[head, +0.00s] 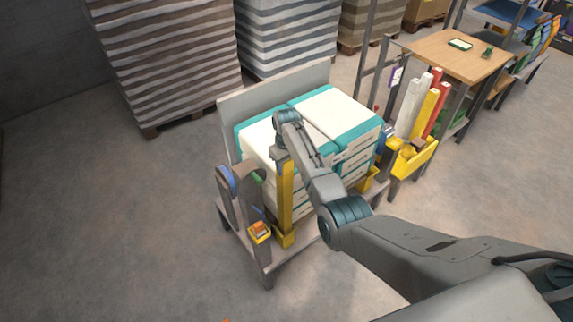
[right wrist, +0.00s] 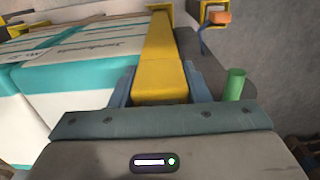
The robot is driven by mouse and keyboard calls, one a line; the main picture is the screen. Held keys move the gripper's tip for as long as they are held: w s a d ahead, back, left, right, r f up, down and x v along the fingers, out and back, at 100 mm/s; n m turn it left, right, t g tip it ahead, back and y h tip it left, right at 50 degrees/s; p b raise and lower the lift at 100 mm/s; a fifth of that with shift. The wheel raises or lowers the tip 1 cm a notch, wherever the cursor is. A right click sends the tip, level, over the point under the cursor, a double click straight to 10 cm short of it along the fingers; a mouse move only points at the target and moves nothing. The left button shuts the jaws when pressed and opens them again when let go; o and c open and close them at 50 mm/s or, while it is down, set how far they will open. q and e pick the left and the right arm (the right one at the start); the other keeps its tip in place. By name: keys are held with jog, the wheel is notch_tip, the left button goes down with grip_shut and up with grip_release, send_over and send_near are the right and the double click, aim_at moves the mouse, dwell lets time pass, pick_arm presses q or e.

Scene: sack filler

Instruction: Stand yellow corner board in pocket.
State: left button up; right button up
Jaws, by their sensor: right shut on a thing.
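The yellow corner board (head: 286,190) stands about upright at the near corner of the stacked white and teal sacks (head: 262,134). My right gripper (head: 284,155) is shut on its upper part. In the right wrist view the board (right wrist: 160,60) runs away between the two fingers (right wrist: 160,88). A yellow pocket (head: 287,241) is at the board's lower end on the cart; its edge also shows in the right wrist view (right wrist: 158,7). I cannot tell whether the board's end is inside the pocket or just above it. My left gripper is not in view.
A yellow holder with an orange item (head: 259,231) sits left of the pocket. A green cylinder (right wrist: 235,85) is close right of the gripper. A yellow bin (head: 412,158) with white, yellow and red boards stands right of the stack. Floor at left is clear.

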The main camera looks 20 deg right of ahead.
jog(key=o, duration=1.5)
jog(key=shift+r, duration=0.1)
notch_tip(320, 180, up, 11)
jog(key=b, duration=0.2)
jog(key=shift+b, duration=0.35)
